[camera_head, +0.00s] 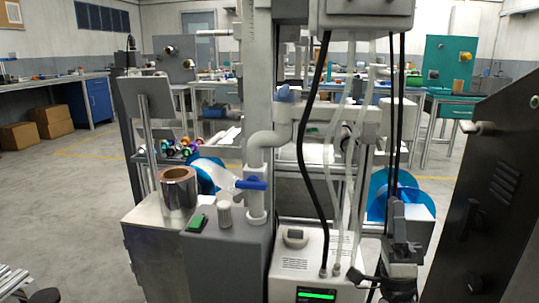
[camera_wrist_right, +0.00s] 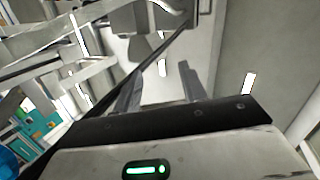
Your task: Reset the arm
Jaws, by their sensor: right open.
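My right gripper (camera_head: 398,207) shows at the lower right of the head view, pointing up in front of a blue reel (camera_head: 426,201). In the right wrist view its two grey fingers (camera_wrist_right: 161,90) stand apart with nothing between them. It is open and empty. My left gripper is in neither view. A silver film roll (camera_head: 178,191) stands upright on a metal cabinet (camera_head: 160,245) at the left of the machine. Another blue reel (camera_head: 204,176) with clear film sits just right of that roll.
The grey machine (camera_head: 232,262), with pipes and black cables (camera_head: 304,150), fills the middle close to my right arm. A dark panel (camera_head: 490,190) stands at the right. Cardboard boxes (camera_head: 50,121) and a blue cabinet (camera_head: 98,100) are at the far left.

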